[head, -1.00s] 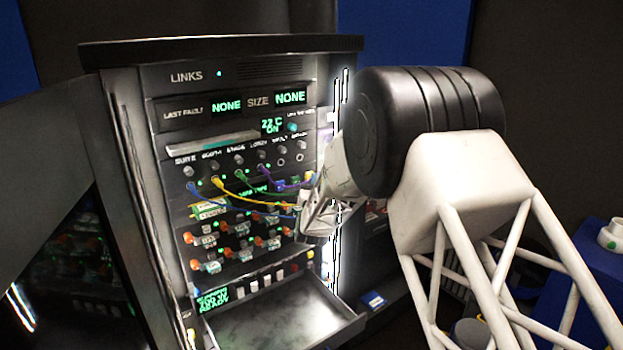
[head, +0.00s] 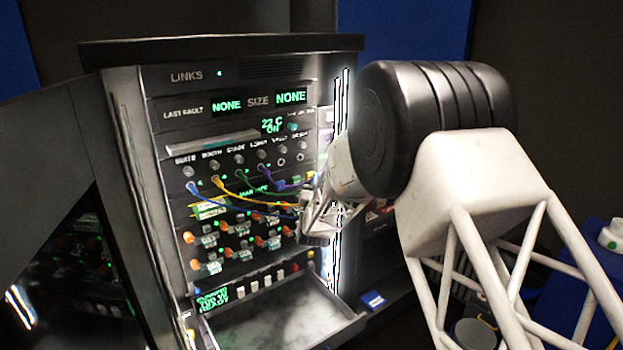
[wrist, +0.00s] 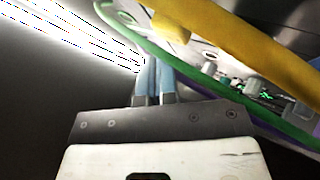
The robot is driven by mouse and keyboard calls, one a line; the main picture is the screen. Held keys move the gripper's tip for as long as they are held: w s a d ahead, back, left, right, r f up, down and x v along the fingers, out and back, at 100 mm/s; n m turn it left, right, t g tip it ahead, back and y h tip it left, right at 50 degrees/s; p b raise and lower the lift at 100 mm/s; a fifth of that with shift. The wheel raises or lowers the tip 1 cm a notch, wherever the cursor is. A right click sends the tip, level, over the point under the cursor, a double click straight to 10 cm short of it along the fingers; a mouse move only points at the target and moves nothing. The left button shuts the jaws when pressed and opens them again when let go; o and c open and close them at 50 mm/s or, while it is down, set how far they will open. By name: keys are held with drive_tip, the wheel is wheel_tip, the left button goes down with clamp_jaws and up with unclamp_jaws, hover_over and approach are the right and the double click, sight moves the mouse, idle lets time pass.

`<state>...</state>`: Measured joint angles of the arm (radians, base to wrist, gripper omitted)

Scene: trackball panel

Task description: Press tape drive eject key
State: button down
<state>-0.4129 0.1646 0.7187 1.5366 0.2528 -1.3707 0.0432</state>
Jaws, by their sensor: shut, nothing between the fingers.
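A rack panel (head: 150,150) stands at the left of the head view. Low on it, a small green-lit display (head: 212,300) sits beside a row of small keys (head: 254,285), several white, then a red one and a yellow one. I cannot make out which is the tape drive eject key. My gripper (head: 306,206) is in front of the panel's right part, above that row, with its fingertips hard to make out there. In the wrist view, the blue-grey fingers of my gripper (wrist: 153,82) are shut together and empty, close beside a green cable (wrist: 150,48).
A thick yellow cable (wrist: 245,50) and a purple cable (wrist: 262,128) cross near the fingers in the wrist view. An open drawer (head: 280,318) juts out below the keys. Orange-tipped switches (head: 228,228) fill the middle rows. A bright strip runs down the panel's right edge.

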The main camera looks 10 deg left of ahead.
drive_tip(key=shift+d, duration=0.1)
drive_tip(key=shift+s+d, duration=1.75)
drive_tip(key=shift+s, duration=0.05)
drive_tip(key=s+d+r+n+g, duration=0.1)
drive_tip(key=s+d+r+g, duration=0.4)
drive_tip(key=s+d, duration=0.25)
drive_tip(key=s+d+r+g, duration=0.4)
drive_tip(key=s+d+g, duration=0.15)
drive_tip(key=d, duration=0.35)
drive_tip(key=s+d+f+g+h, duration=0.1)
drive_tip(key=s+d+g, duration=0.2)
drive_tip(key=s, duration=1.1)
drive_tip(key=s+d+f+g+h, duration=0.1)
drive_tip(key=s+d+g, duration=0.3)
drive_tip(key=s, duration=1)
drive_tip(key=s+d+f+g+h, duration=0.1)
drive_tip(key=s+d+g, duration=0.2)
drive_tip(key=s+d, duration=0.4)
drive_tip(key=s, duration=0.7)
drive_tip(key=shift+s+f, duration=0.15)
